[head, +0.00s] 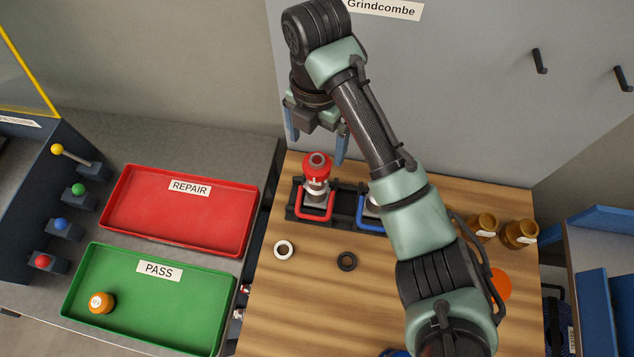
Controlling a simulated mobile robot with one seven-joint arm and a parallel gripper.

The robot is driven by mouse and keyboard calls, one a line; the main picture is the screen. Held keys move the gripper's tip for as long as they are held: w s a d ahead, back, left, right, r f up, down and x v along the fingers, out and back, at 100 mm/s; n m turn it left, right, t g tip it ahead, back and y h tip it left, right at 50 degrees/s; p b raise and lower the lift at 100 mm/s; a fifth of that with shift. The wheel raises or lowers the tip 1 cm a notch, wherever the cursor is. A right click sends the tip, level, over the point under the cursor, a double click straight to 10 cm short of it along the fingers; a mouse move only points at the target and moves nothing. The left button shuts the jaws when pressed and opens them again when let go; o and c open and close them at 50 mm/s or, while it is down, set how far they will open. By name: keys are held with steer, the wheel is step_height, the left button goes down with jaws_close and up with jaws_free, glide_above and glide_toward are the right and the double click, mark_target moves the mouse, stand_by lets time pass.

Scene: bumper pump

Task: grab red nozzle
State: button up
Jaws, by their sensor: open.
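The red nozzle (317,166) stands upright on top of a pump in a dark holder with a red handle (315,208), on the wooden table. My gripper (316,150) points down above and just behind the nozzle, with its two blue fingers spread apart and nothing between them. The fingertips look close to the nozzle, but the exact height gap cannot be told from this view. My arm hides part of the neighbouring holder with a blue handle (371,222).
Amber bottles (519,234) stand at the right. A red REPAIR tray (150,212) and a green PASS tray (185,312) are on the left. A grey wall panel (480,90) rises behind.

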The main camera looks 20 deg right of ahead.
mark_target(317, 159)
steer(key=f, duration=0.1)
steer(key=f+b, duration=0.1)
steer(key=shift+w+f, duration=0.2)
steer(key=shift+f, duration=0.15)
step_height(317, 159, down, 2)
steer(key=shift+f+b, duration=0.2)
steer(key=shift+b, duration=0.55)
steer(key=shift+d+f+p, duration=0.1)
steer(key=shift+f+p, duration=0.25)
steer(key=shift+f, duration=0.8)
steer(key=shift+c, duration=0.2)
steer(key=shift+r, duration=0.1)
jaws_close()
